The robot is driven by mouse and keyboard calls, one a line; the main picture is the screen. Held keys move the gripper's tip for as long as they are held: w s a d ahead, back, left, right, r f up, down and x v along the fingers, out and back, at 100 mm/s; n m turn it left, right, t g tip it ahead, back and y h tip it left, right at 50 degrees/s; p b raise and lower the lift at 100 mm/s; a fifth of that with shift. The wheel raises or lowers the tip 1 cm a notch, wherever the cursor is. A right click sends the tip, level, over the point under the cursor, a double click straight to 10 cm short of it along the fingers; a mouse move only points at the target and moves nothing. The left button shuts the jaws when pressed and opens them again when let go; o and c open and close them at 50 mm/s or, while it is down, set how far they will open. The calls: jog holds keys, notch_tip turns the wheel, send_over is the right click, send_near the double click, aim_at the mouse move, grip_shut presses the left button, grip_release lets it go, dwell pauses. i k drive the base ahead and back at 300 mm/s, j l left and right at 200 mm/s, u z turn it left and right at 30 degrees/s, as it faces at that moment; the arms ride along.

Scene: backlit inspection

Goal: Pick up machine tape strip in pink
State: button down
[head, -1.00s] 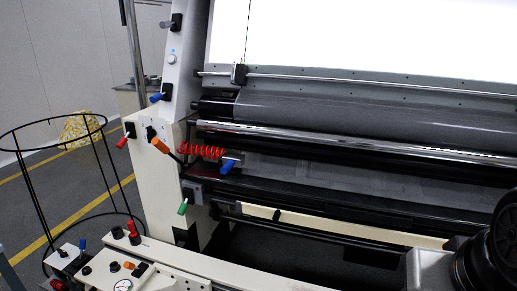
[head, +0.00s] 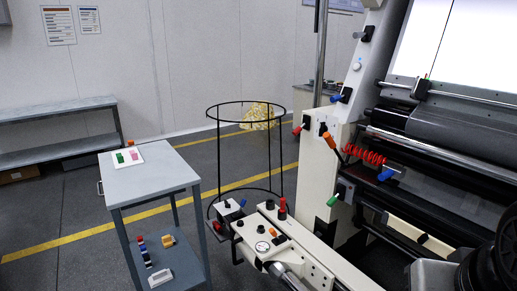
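A small pink piece (head: 134,155), likely the pink machine tape strip, lies on a white card or plate (head: 121,168) on top of a grey cart (head: 165,175) at the left. A green piece (head: 119,157) lies just left of it on the same white card. Both are too small to make out in detail. My gripper is not in view. Only a dark and grey part of my own arm shows at the lower right corner.
The cart's lower shelf holds several small items, including an orange one (head: 168,241). A black wire hoop stand (head: 246,189) stands between the cart and the inspection machine (head: 323,180). A grey bench (head: 60,109) stands along the wall. Grey floor lies open left of the cart.

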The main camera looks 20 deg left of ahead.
aim_at(134, 156)
jog(key=u, duration=1.65)
